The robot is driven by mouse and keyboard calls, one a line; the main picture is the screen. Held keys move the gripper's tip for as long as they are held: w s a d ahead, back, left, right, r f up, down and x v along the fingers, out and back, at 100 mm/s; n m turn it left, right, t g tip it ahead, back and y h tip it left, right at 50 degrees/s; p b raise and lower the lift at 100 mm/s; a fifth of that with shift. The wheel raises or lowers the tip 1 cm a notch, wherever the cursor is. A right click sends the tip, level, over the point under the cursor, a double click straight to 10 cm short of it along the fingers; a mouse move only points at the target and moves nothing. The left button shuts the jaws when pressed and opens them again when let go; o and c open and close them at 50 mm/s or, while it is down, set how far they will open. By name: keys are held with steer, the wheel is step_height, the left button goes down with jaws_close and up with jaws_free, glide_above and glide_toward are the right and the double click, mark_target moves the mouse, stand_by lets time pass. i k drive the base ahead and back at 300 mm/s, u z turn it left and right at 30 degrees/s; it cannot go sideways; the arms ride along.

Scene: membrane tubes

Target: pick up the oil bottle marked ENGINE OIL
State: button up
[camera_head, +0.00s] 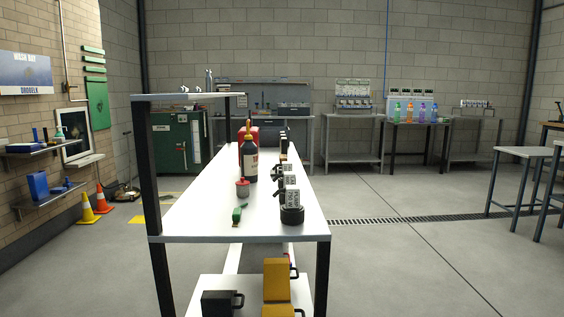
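A dark bottle (249,170) with a pale label and a yellow and red top stands upright on the long white table (190,222). Its label is too small to read, so I cannot tell whether it says ENGINE OIL. A red container (242,134) stands behind it, partly hidden. Several colored bottles (422,112) stand on a far table at the back right, their labels also unreadable. My gripper is not in view.
A small red-lidded pot (242,188) and a green-handled tool (238,214) lie in front of the dark bottle. Black items with white labels (292,207) line the table's right side. A shelf (190,97) overhangs the left side. Floor (400,260) to the right is clear.

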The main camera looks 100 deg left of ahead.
mark_target(249, 149)
steer(key=u, duration=4.1)
steer(key=k, duration=0.65)
steer(key=u, duration=0.85)
steer(key=i, duration=4.2)
steer(key=z, duration=0.75)
steer(key=i, duration=1.4)
steer(key=z, duration=2.15)
steer(key=i, duration=0.85)
steer(key=z, duration=0.55)
